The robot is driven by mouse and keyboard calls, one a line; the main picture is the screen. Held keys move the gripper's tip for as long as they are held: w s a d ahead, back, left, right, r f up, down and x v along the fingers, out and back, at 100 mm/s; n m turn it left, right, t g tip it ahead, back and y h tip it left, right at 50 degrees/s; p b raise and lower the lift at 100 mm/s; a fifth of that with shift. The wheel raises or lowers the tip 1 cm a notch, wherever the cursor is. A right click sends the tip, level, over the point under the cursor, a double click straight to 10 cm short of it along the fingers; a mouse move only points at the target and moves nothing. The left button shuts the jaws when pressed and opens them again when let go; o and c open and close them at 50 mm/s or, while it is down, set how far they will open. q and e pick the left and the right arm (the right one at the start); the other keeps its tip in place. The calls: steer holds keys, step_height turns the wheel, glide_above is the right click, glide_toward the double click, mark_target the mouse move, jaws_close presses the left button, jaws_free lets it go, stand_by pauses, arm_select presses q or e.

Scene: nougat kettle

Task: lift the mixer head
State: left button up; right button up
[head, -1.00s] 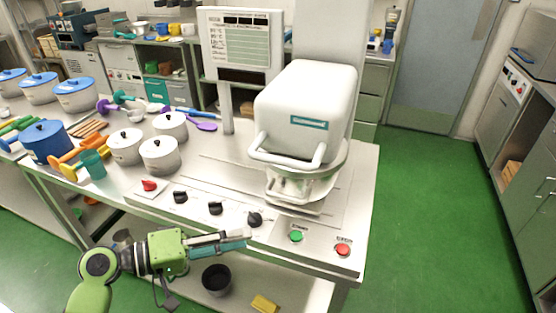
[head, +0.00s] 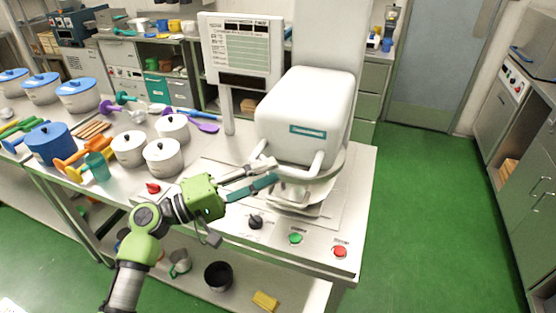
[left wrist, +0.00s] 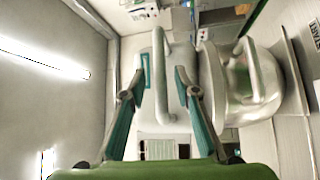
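The white mixer head (head: 306,108) is down over the bowl (head: 300,190), with a teal label on its front. A pale handle bar (head: 318,163) loops out from its lower front. Whether a finger touches the handle I cannot tell. My right gripper is not in view.
A sign board (head: 241,50) stands behind left. White pots (head: 162,157) stand left on the counter. The green floor at right is clear.

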mark_target(277, 169)
arm_select(q)
steer(key=shift+p+x, duration=0.4)
steer(key=shift+x, duration=1.15)
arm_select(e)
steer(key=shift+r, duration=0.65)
arm_select(q)
jaws_close()
